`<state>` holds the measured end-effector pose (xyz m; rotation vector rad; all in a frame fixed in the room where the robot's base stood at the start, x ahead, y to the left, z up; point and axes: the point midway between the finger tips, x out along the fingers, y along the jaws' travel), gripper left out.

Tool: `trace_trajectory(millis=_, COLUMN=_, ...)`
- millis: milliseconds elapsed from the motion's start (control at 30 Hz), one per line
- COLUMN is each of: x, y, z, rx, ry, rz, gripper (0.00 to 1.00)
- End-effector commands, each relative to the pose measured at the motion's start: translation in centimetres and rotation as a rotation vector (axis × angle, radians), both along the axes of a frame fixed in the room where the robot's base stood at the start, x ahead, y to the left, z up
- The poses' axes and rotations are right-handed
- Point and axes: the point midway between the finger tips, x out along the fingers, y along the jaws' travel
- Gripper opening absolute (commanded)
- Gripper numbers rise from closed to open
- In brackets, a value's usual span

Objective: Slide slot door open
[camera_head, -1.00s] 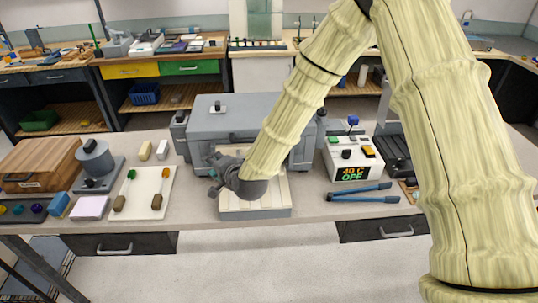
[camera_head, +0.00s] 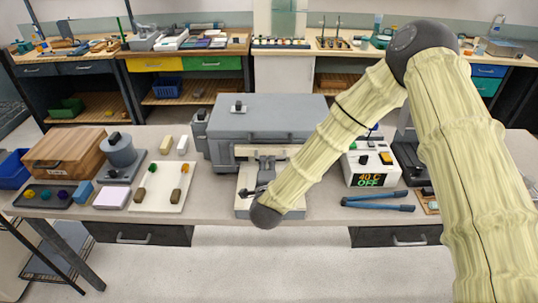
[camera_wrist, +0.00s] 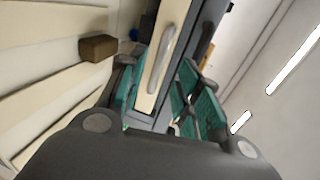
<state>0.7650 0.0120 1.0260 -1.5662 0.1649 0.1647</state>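A large grey box (camera_head: 268,115) stands on the bench, with a dark handle along its upper front. A cream strip (camera_head: 275,151) shows in its lower front; I take this as the slot door, but cannot be sure. In the wrist view, a pale panel with a silver bar handle (camera_wrist: 168,55) lies ahead, between the teal pads of my gripper (camera_wrist: 162,95). The fingers are apart. I cannot tell whether they touch the panel. In the head view my gripper (camera_head: 258,190) is low in front of the box, partly hidden by my arm.
A cream slatted platform (camera_head: 243,206) lies before the box; a brown block (camera_wrist: 97,48) shows in the wrist view. To the right are a 40 C OFF heater (camera_head: 369,163) and blue-handled tool (camera_head: 378,203). To the left is a white board (camera_head: 160,192).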

Motion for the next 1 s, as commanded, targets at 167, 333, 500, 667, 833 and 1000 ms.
trace_trajectory(millis=167, x=2.9, y=0.0, z=-0.3, rx=-0.001, ry=-0.001, rz=-0.001, gripper=0.34)
trace_trajectory(millis=333, x=5.0, y=0.0, z=-0.8, rx=-0.001, ry=0.0, rz=0.0, gripper=0.34)
trace_trajectory(millis=500, x=6.2, y=-0.1, z=-1.3, rx=-0.001, ry=0.001, rz=0.0, gripper=0.34)
trace_trajectory(millis=667, x=6.5, y=-0.1, z=-1.4, rx=-0.001, ry=0.001, rz=0.0, gripper=0.34)
trace_trajectory(millis=833, x=6.5, y=-0.1, z=-1.4, rx=-0.001, ry=0.001, rz=0.0, gripper=0.34)
trace_trajectory(millis=1000, x=6.5, y=-0.1, z=-1.4, rx=-0.001, ry=0.001, rz=0.0, gripper=0.08)
